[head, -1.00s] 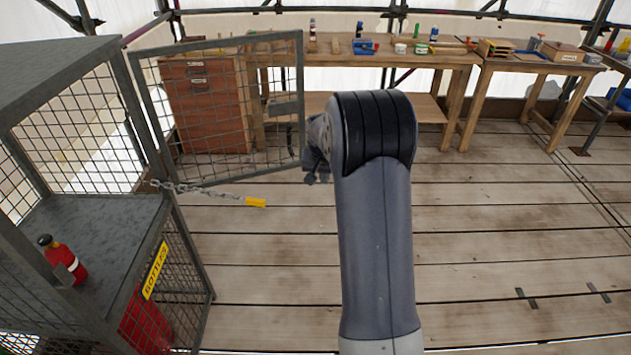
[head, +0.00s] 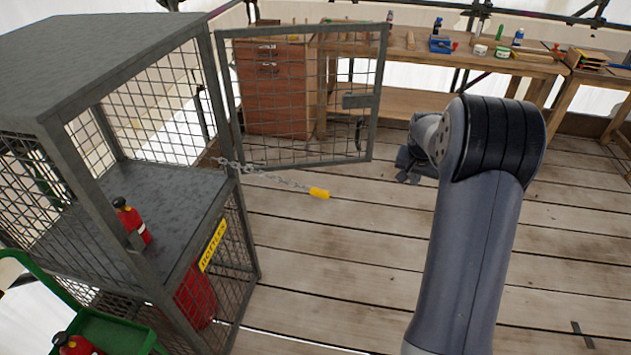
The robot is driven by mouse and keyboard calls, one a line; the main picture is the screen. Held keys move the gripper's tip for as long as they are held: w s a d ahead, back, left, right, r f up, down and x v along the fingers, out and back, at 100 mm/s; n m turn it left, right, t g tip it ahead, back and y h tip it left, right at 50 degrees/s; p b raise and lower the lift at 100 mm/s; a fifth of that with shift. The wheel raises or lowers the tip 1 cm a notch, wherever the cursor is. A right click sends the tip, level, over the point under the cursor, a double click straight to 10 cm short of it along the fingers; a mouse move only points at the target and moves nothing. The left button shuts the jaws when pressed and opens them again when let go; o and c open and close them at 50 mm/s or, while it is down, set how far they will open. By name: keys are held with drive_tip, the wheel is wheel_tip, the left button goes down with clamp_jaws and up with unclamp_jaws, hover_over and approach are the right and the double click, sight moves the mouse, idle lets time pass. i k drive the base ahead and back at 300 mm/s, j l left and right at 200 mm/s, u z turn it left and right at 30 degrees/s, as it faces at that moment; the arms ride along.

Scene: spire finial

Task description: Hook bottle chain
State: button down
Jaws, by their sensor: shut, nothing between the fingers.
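The grey chain (head: 275,179) runs from the right front post of the mesh cage (head: 120,50) out to the right and ends in a yellow grip (head: 319,193). Its far end is free of any hook that I can see. A red bottle with a black top (head: 133,222) stands upright on the cage shelf behind a small grey bracket (head: 136,240). The cage door (head: 375,90) stands open to the right. My gripper (head: 408,178) is small and partly hidden by my arm; it is shut and empty, to the right of the yellow grip and apart from it.
A yellow sign (head: 213,245) marks the cage front, with a large red cylinder (head: 197,297) below. A green cart (head: 120,335) holding another red bottle (head: 75,345) stands at bottom left. Workbenches (head: 470,60) line the back. The plank floor (head: 330,270) in the middle is clear.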

sight(321, 193)
drive_tip(key=i+j, duration=0.1)
drive_tip(key=j, duration=0.3)
drive_tip(key=i+j, duration=0.15)
drive_tip(key=j, duration=0.25)
drive_tip(key=i+j, duration=0.1)
drive_tip(key=j, duration=0.3)
